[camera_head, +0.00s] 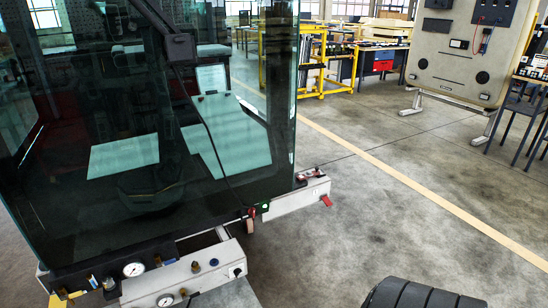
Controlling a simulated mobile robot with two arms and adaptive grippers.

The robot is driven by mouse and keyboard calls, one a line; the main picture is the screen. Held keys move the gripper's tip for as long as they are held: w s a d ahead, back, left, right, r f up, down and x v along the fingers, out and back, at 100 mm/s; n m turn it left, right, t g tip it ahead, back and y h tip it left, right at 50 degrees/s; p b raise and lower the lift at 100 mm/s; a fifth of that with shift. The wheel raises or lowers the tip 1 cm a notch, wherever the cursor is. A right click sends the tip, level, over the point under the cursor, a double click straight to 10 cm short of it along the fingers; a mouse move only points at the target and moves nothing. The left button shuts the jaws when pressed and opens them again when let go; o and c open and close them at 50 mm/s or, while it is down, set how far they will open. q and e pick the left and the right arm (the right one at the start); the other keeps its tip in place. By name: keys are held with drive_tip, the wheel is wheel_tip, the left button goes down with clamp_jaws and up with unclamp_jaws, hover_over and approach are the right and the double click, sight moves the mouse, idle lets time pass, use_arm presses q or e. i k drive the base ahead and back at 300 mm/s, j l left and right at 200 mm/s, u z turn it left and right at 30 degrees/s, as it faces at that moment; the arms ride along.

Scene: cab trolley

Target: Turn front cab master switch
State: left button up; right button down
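The cab (150,130) with large tinted glass panes fills the left half of the head view. A small red lever or knob (326,201) sits at the right end of a white front beam (290,200). Another small red part (251,212) and a green part (264,206) sit by the lower glass edge. I cannot tell which of these, if any, is the master switch. A white panel with round gauges (134,269) and a black knob (238,272) is at lower left. Neither of my grippers shows.
A black ribbed round object (420,294) is cut off at the bottom right. Open concrete floor (390,220) with a yellow line lies right of the cab. A beige panel stand (465,60), yellow racks (309,60) and tables stand at the back.

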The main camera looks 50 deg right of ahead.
sight(252, 211)
drive_tip(key=z, duration=1.5)
drive_tip(key=i+l, duration=0.3)
drive_tip(key=l, duration=0.15)
drive_tip(key=i+l+u, duration=0.1)
drive_tip(key=i+l, duration=0.2)
drive_tip(key=l, duration=0.15)
